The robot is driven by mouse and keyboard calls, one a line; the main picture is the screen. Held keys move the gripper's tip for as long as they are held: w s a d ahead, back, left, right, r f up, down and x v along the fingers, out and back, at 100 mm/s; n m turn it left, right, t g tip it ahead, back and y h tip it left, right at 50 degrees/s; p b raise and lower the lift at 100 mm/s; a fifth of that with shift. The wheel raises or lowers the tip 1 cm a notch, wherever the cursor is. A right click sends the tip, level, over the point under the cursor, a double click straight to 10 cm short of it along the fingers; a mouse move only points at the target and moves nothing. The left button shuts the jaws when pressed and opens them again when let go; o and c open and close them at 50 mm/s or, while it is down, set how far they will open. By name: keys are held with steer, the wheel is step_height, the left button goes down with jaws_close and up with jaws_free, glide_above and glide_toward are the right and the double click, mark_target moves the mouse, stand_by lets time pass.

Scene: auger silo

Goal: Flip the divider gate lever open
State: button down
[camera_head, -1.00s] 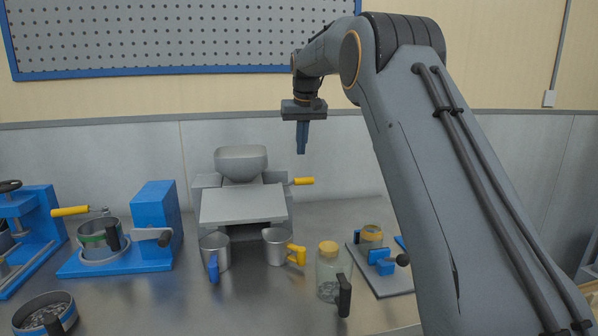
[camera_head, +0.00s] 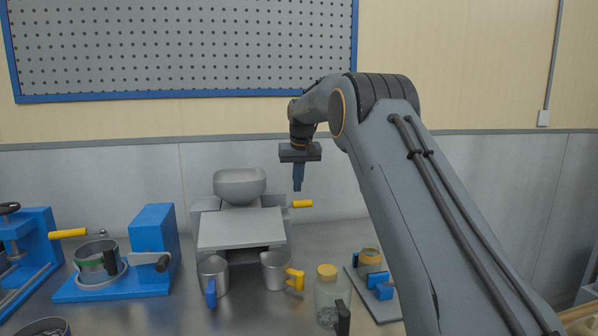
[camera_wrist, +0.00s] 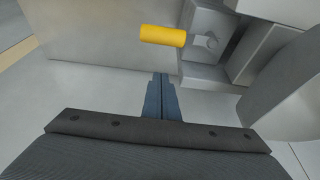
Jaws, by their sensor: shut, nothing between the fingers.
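The silo machine (camera_head: 241,228) is grey, with a hopper bowl on top and a sloped front plate, at the back middle of the bench. A yellow-handled lever (camera_head: 302,204) sticks out from its right side. In the wrist view the yellow lever handle (camera_wrist: 162,36) lies across the upper middle, beside a grey block of the machine. My gripper (camera_head: 298,188) points down just above the lever in the head view, its blue fingers shut and empty. In the wrist view the fingertips (camera_wrist: 160,78) are below the handle in the picture, with a visible gap.
Two metal cups, one with a blue handle (camera_head: 213,276) and one with a yellow handle (camera_head: 276,268), stand before the machine. A lidded jar (camera_head: 330,300) stands to their right. A blue device (camera_head: 152,252) is at left; a grey board (camera_head: 380,306) at right.

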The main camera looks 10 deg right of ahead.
mark_target(294, 207)
steer(key=shift+s+f+p, duration=1.2)
steer(key=shift+s+f, duration=0.15)
steer(key=shift+s, duration=0.25)
